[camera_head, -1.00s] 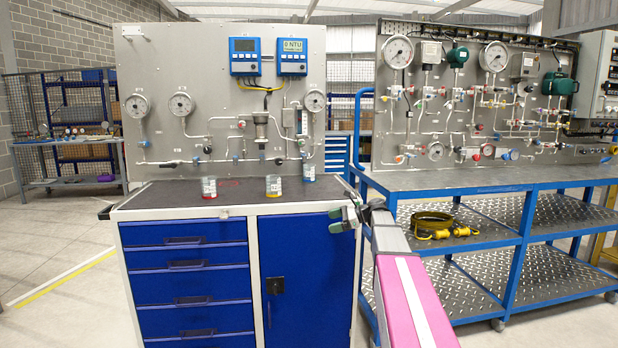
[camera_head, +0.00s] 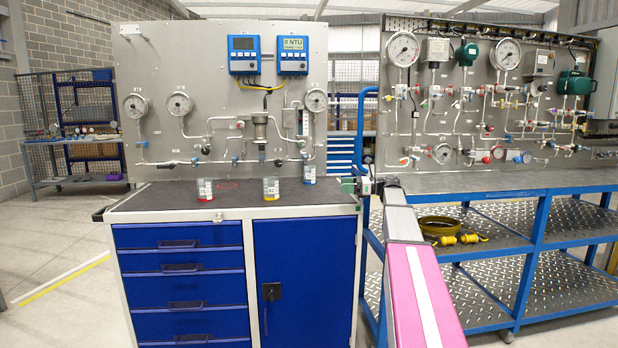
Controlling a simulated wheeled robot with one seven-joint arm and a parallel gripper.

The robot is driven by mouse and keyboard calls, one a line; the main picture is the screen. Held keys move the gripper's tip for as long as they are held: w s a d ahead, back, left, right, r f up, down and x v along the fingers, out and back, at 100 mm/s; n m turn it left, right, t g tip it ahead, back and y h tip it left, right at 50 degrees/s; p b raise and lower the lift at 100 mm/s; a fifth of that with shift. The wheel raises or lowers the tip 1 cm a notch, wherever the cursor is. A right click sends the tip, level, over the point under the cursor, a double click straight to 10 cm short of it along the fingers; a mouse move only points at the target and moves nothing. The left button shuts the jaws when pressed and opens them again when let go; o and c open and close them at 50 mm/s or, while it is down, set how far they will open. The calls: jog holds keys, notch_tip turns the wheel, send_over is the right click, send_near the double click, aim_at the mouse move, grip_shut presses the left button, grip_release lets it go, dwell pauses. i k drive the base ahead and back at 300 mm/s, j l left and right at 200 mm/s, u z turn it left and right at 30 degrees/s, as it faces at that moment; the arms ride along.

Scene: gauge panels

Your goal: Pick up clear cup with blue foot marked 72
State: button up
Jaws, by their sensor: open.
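A clear cup with a blue foot (camera_head: 309,174) stands upright at the back right of the dark worktop (camera_head: 235,204), below the grey gauge panel. Its marking is too small to read. A clear cup with a yellow foot (camera_head: 271,188) stands to its left and nearer the front. A clear cup with a red foot (camera_head: 205,190) stands further left. My gripper (camera_head: 349,186) is open and empty at the right edge of the worktop, to the right of the blue-footed cup and apart from it.
The gauge panel (camera_head: 220,80) rises behind the cups, with pipes and valves low on it. A blue trolley bench (camera_head: 460,182) with a second panel stands at right. The front of the worktop is clear.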

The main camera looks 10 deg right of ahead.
aim_at(310, 171)
jog(key=i, duration=1)
